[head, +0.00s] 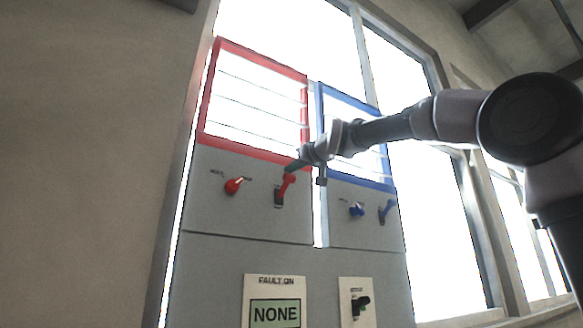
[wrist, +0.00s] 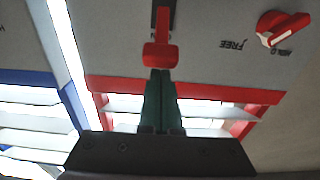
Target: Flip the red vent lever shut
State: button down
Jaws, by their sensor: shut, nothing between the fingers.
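The red vent lever (head: 287,184) stands on the grey panel below the red-framed vent (head: 205,102), its handle tilted up toward the vent. In the wrist view the lever's red handle (wrist: 160,54) is at the top centre, with its dark slot beyond it. The vent's slats show as thin lines with bright light between them. My gripper (head: 291,168) is shut and empty at the upper end of the handle. In the wrist view its green fingertips (wrist: 160,74) meet the handle's near edge; I cannot tell whether they touch.
A red knob (head: 233,186) with FREE and HOLD labels sits beside the lever. To the right are a blue-framed vent (head: 320,105), a blue knob (head: 356,209) and a blue lever (head: 386,211). Below are a NONE display (head: 275,314) and a black switch (head: 361,305).

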dwell(0.3)
jog(key=shift+s+d+f, duration=0.1)
jog(key=shift+s+f, duration=0.05)
jog(key=shift+f, duration=0.1)
